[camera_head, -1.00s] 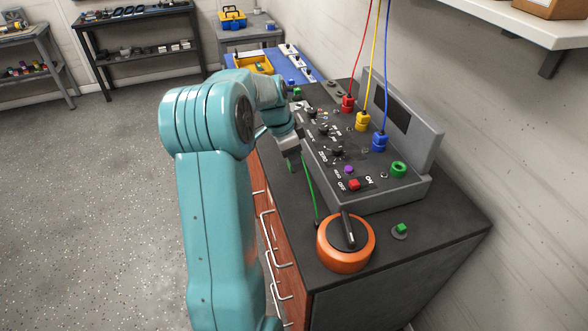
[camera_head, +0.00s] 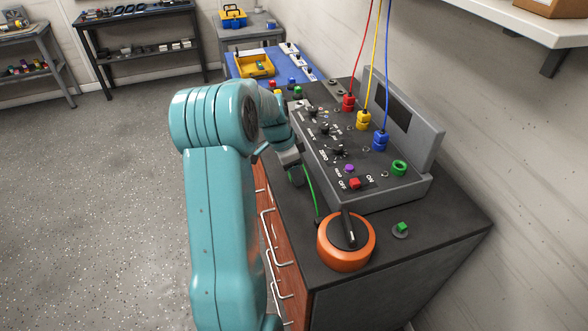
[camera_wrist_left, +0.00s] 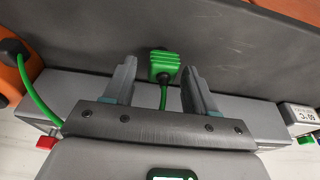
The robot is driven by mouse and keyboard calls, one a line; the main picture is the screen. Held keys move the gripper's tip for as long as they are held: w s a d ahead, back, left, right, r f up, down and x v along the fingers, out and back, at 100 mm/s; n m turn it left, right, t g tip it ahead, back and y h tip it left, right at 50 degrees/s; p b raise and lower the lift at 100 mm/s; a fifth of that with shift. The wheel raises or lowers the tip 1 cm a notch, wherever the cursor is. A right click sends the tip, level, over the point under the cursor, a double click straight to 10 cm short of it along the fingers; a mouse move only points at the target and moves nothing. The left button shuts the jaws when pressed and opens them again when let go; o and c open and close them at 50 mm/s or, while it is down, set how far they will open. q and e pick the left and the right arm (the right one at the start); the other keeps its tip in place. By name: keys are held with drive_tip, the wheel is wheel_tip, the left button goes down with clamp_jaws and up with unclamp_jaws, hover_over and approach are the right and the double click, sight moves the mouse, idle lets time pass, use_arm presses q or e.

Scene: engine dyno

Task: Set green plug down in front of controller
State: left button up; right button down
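The controller (camera_head: 345,150) is a grey sloped box with knobs and sockets on the dark counter. The green plug (camera_wrist_left: 163,65) shows in the left wrist view on the dark counter surface, its green cable trailing back under the gripper. My left gripper (camera_head: 294,178) is low over the counter strip in front of the controller. In the wrist view its fingers (camera_wrist_left: 158,82) are apart, one on each side of the plug, with gaps between. The plug is hidden in the head view; only its green cable (camera_head: 311,192) shows. My right gripper is not in view.
An orange reel (camera_head: 345,255) with a black top stands at the counter's near end. A green button (camera_head: 402,227) is beside it. Red, yellow and blue plugs (camera_head: 380,140) with hanging cables sit in the controller. Drawer handles line the counter front.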

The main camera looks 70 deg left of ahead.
use_arm(q)
drive_tip(key=shift+s+a+r, duration=0.1)
drive_tip(key=shift+r, duration=0.55)
drive_tip(key=v, duration=1.1)
drive_tip(key=shift+s, duration=0.1)
